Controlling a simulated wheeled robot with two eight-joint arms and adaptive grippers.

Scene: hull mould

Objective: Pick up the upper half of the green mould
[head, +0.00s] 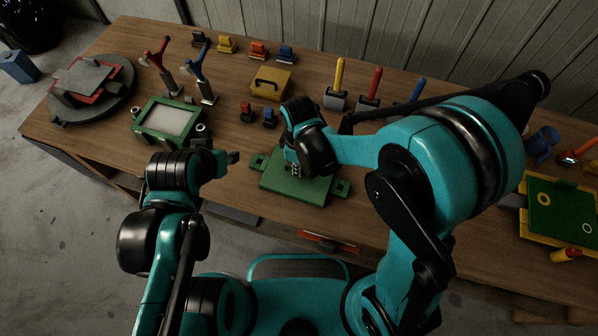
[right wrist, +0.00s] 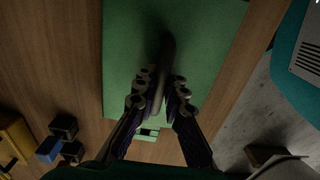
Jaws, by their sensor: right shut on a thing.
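The green mould half (head: 312,190) is a flat green plate with tabs at its sides, near the table's front edge in the head view. The plate also fills the middle of the right wrist view (right wrist: 205,45). My right gripper (head: 295,170) is over the plate, shut on its upright handle. In the right wrist view the fingers (right wrist: 160,88) sit on both sides of the dark handle (right wrist: 166,55). I cannot tell whether the plate touches the table. My left gripper (head: 232,157) is left of the plate, apart from it; its fingers are too small to read.
A green frame with a grey filling (head: 166,122) stands left on the wooden table (head: 225,103). A green board on yellow (head: 562,212) lies at right.

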